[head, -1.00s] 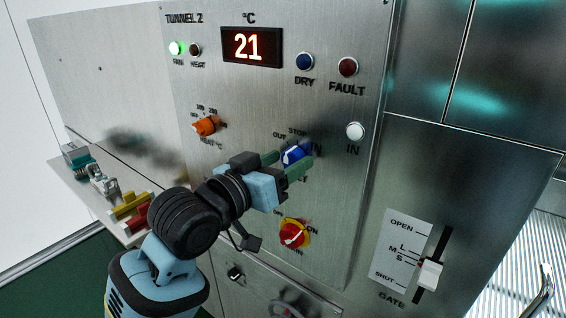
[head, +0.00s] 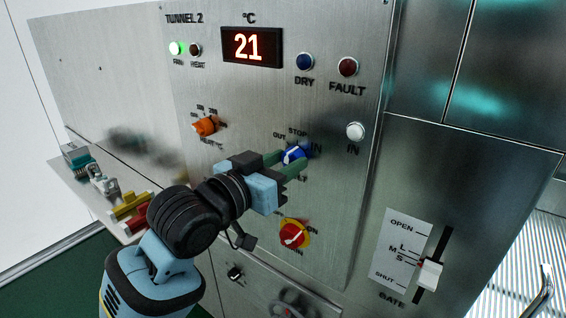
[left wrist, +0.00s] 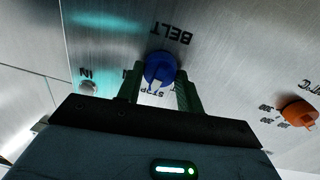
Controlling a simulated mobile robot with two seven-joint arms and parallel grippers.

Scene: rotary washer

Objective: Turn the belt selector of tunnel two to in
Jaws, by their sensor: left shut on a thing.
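The blue belt selector (head: 293,154) is a round knob with a white mark on the tunnel 2 panel (head: 330,215). Its labels read OUT on the left, STOP above and IN on the right. My left gripper (head: 286,163) is shut on the selector, one green finger on each side, partly covering it and the lettering below. In the left wrist view the blue selector (left wrist: 160,68) sits between the fingertips, with BELT lettering upside down beyond it. Its bar points roughly at STOP; the exact angle is hard to tell. My right gripper is not in view.
An orange knob (head: 205,126) is left of the selector and a red-yellow switch (head: 294,234) below it. A white IN lamp (head: 355,131) is upper right, and a gate slider (head: 431,273) lower right. A shelf with small items (head: 130,205) is at left.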

